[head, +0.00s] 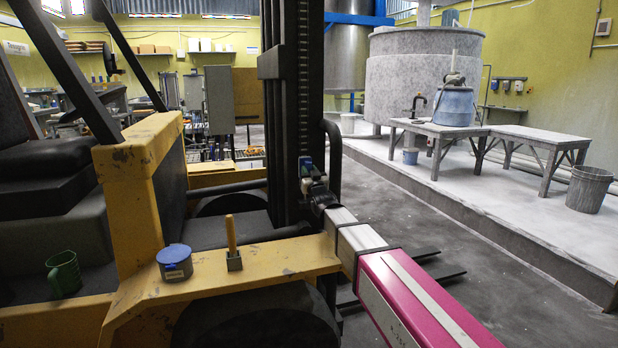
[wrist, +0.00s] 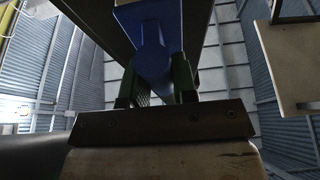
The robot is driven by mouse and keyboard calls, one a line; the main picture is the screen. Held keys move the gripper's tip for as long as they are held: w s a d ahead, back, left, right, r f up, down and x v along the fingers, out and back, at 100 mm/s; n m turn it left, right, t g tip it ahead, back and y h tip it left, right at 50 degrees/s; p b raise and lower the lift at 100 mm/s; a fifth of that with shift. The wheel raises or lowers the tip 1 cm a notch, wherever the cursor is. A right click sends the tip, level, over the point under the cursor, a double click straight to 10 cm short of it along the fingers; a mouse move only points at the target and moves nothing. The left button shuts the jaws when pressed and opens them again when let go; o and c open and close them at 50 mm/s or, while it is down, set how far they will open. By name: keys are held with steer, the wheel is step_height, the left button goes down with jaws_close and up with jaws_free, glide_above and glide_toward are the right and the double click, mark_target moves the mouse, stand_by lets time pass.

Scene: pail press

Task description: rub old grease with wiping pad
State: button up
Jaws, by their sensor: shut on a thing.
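My gripper (wrist: 155,90) is shut on a blue piece, which looks like the wiping pad (wrist: 150,62), with a green finger on either side of it. In the head view my gripper (head: 308,182) is small, at the lower part of the dark forklift mast (head: 291,90), with a bit of blue at its tip. The pad looks close to the mast; I cannot tell whether it touches. I cannot make out the old grease against the dark metal.
The yellow forklift body (head: 140,165) carries a blue-lidded tin (head: 175,262), a wooden handle in a small block (head: 232,245) and a green mug (head: 63,274). Grey benches (head: 540,140) and a bucket (head: 589,188) stand on the platform at right. Dark floor lies between.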

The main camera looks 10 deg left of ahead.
steer(key=shift+r, duration=0.95)
steer(key=shift+w, duration=0.1)
steer(key=shift+f, duration=0.1)
steer(key=shift+w+a+f, duration=0.15)
steer(key=shift+f, duration=1.85)
steer(key=shift+c, duration=0.3)
steer(key=s+d, duration=0.3)
steer(key=s, duration=0.2)
steer(key=shift+s, duration=0.15)
steer(key=shift+d, duration=0.15)
